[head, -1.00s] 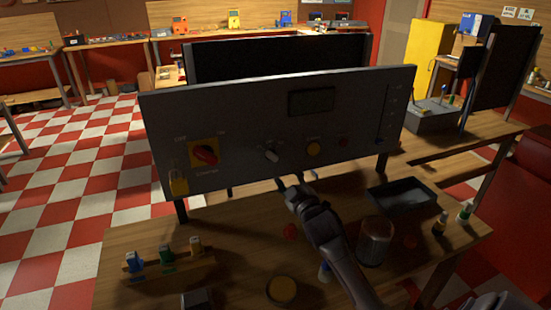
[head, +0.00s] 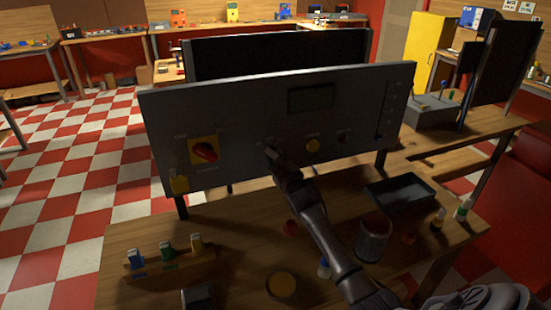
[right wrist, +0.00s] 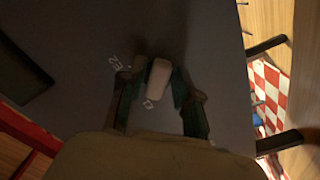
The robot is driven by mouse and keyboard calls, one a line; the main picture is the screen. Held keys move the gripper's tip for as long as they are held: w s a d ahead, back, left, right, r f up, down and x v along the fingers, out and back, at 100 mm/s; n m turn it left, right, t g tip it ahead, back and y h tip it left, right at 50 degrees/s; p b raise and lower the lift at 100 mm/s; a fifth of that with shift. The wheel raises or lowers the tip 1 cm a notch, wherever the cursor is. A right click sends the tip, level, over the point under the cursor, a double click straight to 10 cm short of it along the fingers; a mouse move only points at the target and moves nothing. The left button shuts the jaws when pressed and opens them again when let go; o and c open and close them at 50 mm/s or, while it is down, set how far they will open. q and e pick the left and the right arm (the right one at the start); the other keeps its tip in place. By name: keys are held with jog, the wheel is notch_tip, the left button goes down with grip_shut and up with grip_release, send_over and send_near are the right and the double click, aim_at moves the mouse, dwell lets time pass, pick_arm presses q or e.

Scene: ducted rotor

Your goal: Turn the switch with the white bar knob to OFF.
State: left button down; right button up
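The switch's white bar knob (right wrist: 158,80) is on the dark front of the grey panel (head: 240,120). In the right wrist view it lies between the two fingertips of my right gripper (right wrist: 160,88), its bar close to upright in the picture. The fingers stand on either side of the knob with a little room visible, so the gripper looks open around it. In the head view my right gripper (head: 274,157) is at the panel and hides the knob. My left gripper is not in view.
A red rotary knob on a yellow plate (head: 204,150) is left on the panel, with a yellow padlock (head: 179,182) below it. A black tray (head: 400,192) and a can (head: 373,238) stand on the bench.

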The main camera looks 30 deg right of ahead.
grip_shut()
jog(key=shift+m, duration=0.3)
jog(key=m, duration=0.3)
jog(key=shift+a+f+m+p, duration=0.1)
jog(key=shift+m+p, duration=0.2)
jog(key=shift+p, duration=0.05)
jog(key=shift+w+a+m, duration=0.1)
jog(key=shift+a+m, duration=0.05)
jog(key=shift+m, duration=2.05)
jog(key=shift+o, duration=2.1)
grip_release()
